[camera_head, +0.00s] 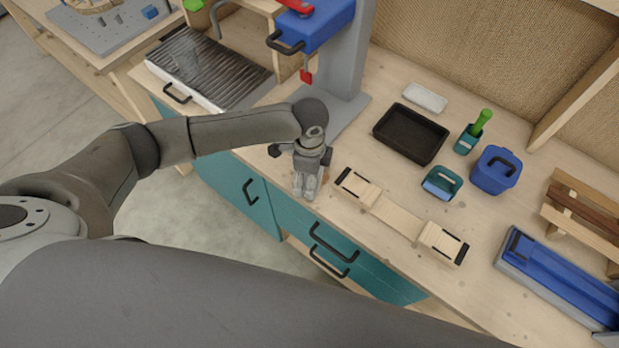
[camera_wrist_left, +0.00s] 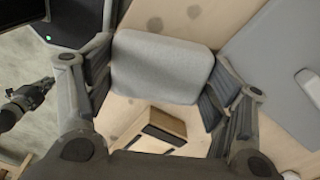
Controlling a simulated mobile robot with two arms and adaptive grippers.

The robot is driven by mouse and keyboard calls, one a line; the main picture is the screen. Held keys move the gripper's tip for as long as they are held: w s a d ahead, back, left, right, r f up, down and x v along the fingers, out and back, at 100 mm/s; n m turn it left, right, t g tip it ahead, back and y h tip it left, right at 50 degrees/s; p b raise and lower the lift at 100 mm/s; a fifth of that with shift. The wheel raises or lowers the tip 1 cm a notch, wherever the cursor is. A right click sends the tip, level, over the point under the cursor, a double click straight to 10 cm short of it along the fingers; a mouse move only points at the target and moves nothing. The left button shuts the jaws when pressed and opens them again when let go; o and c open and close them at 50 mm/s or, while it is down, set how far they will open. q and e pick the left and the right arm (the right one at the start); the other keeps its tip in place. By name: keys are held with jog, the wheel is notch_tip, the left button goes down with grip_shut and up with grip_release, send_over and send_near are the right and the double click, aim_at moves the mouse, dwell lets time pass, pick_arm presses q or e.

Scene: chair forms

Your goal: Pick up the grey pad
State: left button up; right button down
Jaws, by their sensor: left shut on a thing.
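The grey pad (camera_wrist_left: 162,66), a flat light-grey block with rounded corners, shows near the top middle of the left wrist view. The fingers of my left gripper (camera_wrist_left: 155,85) press on its left and right edges, and it is held between them. In the head view my left gripper (camera_head: 307,188) points down over the front edge of the wooden workbench (camera_head: 395,175). I cannot make out the pad clearly there. A dark jointed part at the left of the left wrist view looks like my right arm; its jaws are too small to read.
A wooden piece with black-ended blocks (camera_head: 400,216) lies right of the gripper. Teal drawers with black handles (camera_head: 335,245) sit below the edge.

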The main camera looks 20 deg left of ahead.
pick_arm(q)
jog(key=shift+r, duration=0.1)
jog(key=shift+r, duration=0.2)
notch_tip(320, 180, up, 2)
jog(key=shift+w+b, duration=0.1)
jog(key=shift+b, duration=0.9)
jog(key=s+d+r+b, duration=0.2)
jog(key=s+d+r, duration=0.2)
jog(key=s+r, duration=0.6)
jog(key=s, duration=0.3)
jog(key=shift+s+r, duration=0.2)
jog(key=shift+s, duration=0.15)
